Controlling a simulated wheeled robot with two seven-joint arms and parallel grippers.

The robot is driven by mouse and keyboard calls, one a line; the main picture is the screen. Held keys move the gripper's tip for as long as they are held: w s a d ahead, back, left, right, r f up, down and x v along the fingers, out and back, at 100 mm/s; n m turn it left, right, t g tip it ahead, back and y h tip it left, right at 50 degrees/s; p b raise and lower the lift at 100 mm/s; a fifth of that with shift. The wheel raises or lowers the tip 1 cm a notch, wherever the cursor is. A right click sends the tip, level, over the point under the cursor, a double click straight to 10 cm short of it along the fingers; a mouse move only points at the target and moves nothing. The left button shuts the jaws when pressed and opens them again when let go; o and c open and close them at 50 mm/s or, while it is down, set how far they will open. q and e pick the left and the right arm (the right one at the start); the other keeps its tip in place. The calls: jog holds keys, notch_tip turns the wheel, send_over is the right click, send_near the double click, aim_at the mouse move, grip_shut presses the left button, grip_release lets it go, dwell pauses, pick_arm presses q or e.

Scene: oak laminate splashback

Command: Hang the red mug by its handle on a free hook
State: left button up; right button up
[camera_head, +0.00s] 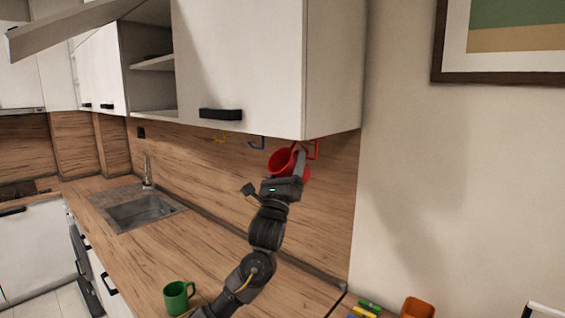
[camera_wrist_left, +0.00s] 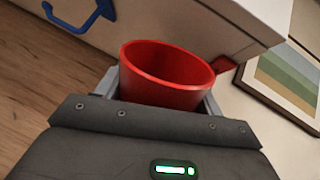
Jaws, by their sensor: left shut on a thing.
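The red mug (camera_head: 280,162) is held up under the wall cabinet, above the worktop, in my left gripper (camera_head: 297,163). The wrist view shows the mug (camera_wrist_left: 165,75) between the two fingers, its open rim facing up and tilted. Under the cabinet are a yellow hook (camera_head: 220,138), a blue hook (camera_head: 256,143) and a red hook (camera_head: 314,150). The mug is close to the red hook; I cannot tell whether its handle touches it. The blue hook also shows in the wrist view (camera_wrist_left: 90,17). None of the yellow and blue hooks carries anything. My right gripper is out of view.
A green mug (camera_head: 176,297) stands on the wooden worktop (camera_head: 135,250). A sink (camera_head: 140,207) lies further left. The wall cabinet (camera_head: 240,60) is close above the gripper. An orange cup (camera_head: 417,308) is at the bottom right.

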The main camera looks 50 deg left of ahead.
pick_arm(q)
jog(key=shift+d+f, duration=0.25)
jog(key=shift+d, duration=0.35)
jog(key=shift+d+f, duration=0.25)
jog(key=shift+d, duration=0.35)
jog(key=shift+w+d+f+b, duration=0.35)
jog(key=shift+f+b, duration=0.05)
jog(key=shift+f, duration=0.15)
jog(key=o, duration=1.2)
jog(key=shift+o, duration=0.2)
jog(key=shift+f, duration=0.1)
jog(key=b+v, duration=0.5)
jog(key=v, duration=0.5)
jog(key=shift+s+f+b, duration=0.25)
jog(key=shift+s+b, duration=0.1)
